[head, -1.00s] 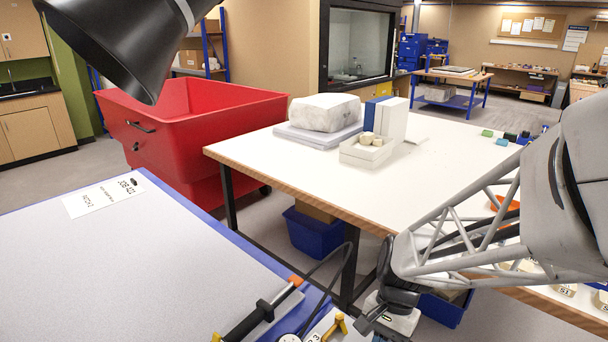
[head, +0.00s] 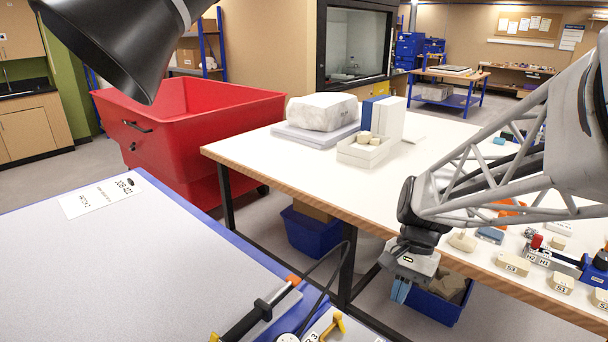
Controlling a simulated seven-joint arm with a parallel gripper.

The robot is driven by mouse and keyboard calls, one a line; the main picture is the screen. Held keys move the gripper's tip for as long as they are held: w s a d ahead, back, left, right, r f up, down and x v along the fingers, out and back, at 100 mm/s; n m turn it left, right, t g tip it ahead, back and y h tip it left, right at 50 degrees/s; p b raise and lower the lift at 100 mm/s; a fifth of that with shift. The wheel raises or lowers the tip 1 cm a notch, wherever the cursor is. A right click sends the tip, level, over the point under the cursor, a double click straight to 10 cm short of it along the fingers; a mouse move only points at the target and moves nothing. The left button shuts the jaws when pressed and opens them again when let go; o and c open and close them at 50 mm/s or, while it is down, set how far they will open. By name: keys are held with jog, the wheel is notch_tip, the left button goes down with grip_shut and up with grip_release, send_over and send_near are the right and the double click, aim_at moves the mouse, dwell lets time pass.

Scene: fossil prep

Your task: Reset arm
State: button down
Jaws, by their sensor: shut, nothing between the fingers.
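My gripper (head: 400,290) hangs from my lattice arm at the lower middle of the head view. It points down in front of the white worktable (head: 260,148), near its front edge. Its bluish fingers are together and nothing shows between them. It appears over the gap between the white table and the grey-topped, blue-edged bench (head: 150,270). A blue bin (head: 440,308) on the floor lies behind it in the picture.
A red cart (head: 190,120) stands at the left. A white block (head: 322,112), binders and a small tray (head: 362,153) sit on the worktable. Labelled pieces (head: 513,264) line its right front. A black-handled tool (head: 255,312) lies on the near bench. A dark lamp hood (head: 105,45) hangs upper left.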

jog(key=shift+r, duration=0.2)
dwell(0.3)
jog(key=s+a+r+n+t+h, duration=0.3)
jog(key=s+r+n+t, duration=0.3)
jog(key=s, duration=0.4)
jog(key=shift+s+r+n, duration=0.35)
jog(key=shift+r+n, duration=0.1)
jog(key=shift+n, duration=0.45)
